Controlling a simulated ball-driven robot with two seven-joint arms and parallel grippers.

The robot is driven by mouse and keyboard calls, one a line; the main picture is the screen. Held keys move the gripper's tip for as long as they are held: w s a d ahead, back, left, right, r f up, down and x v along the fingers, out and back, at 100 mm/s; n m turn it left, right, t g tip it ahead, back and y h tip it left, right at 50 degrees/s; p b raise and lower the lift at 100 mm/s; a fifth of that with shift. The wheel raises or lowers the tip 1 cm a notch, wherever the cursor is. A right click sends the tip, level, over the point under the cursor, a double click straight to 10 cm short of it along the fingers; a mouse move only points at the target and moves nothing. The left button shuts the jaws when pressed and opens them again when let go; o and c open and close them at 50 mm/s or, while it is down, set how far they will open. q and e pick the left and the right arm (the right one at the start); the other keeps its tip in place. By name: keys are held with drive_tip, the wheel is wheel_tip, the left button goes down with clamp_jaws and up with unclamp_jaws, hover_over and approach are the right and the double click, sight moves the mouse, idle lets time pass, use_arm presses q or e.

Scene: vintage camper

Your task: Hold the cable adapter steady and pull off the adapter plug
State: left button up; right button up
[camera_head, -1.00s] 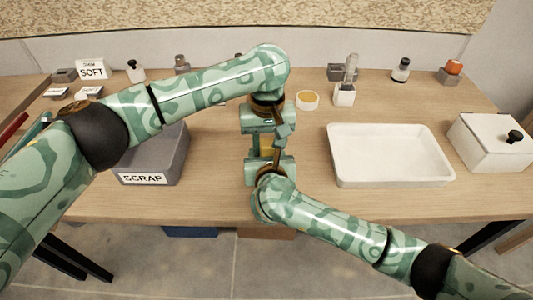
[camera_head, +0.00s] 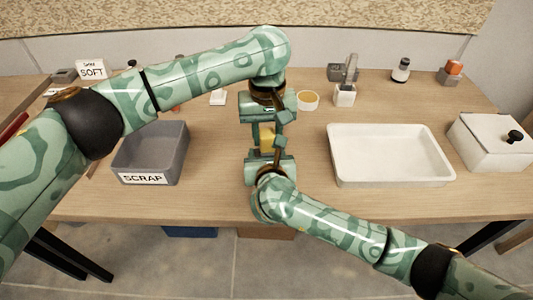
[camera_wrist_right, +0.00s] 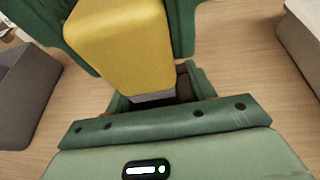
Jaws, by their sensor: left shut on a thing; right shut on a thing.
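A yellow block (camera_head: 267,138), part of the cable adapter and plug, is between my two grippers above the table. In the right wrist view the yellow block (camera_wrist_right: 122,45) is large, with a short grey end (camera_wrist_right: 152,97) at its lower side and green finger parts on both sides. My left gripper (camera_head: 268,128) comes from the far side and is shut on the piece. My right gripper (camera_head: 266,152) comes from the near side and is shut on it too. The fingers hide where adapter and plug meet; I cannot tell whether these are apart.
A grey SCRAP bin (camera_head: 152,178) stands left and a white tray (camera_head: 390,181) right. A white lidded box (camera_head: 490,146) is at far right. Bare table lies around the grippers.

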sight(267, 133)
use_arm(q)
drive_tip(key=shift+r, duration=2)
use_arm(e)
drive_tip(key=o, duration=1.2)
drive_tip(key=v, duration=1.2)
use_arm(q)
drive_tip(key=shift+s, duration=0.1)
use_arm(e)
drive_tip(key=shift+s, duration=0.1)
